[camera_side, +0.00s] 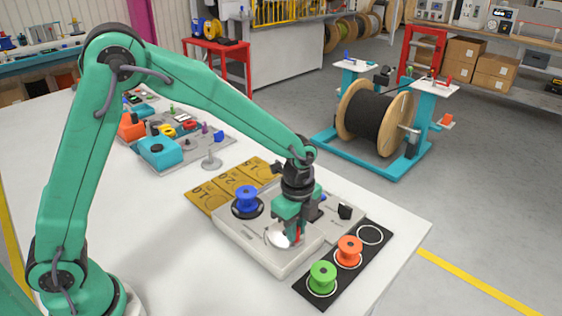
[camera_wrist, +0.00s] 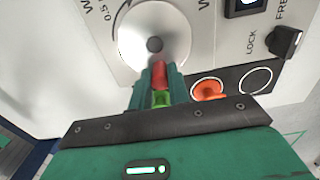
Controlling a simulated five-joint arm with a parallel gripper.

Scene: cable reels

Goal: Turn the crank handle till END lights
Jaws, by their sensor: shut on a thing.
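The crank is a pale round disc (camera_wrist: 150,30) with a dark hub, set in a light grey panel; its edge also shows in the side view (camera_side: 276,238). Its red handle (camera_wrist: 159,73) stands near the disc's rim, on the side towards my gripper. My gripper (camera_wrist: 158,80) is shut on this red handle, with a green finger on either side. In the side view my gripper (camera_side: 295,230) points down over the disc and hides part of it. A dark-framed window (camera_wrist: 243,6) is cut off at the top of the wrist view; no END marking is readable.
A black knob (camera_wrist: 286,41) sits between LOCK and FREE labels. Yellow cards (camera_side: 225,184) lie behind.

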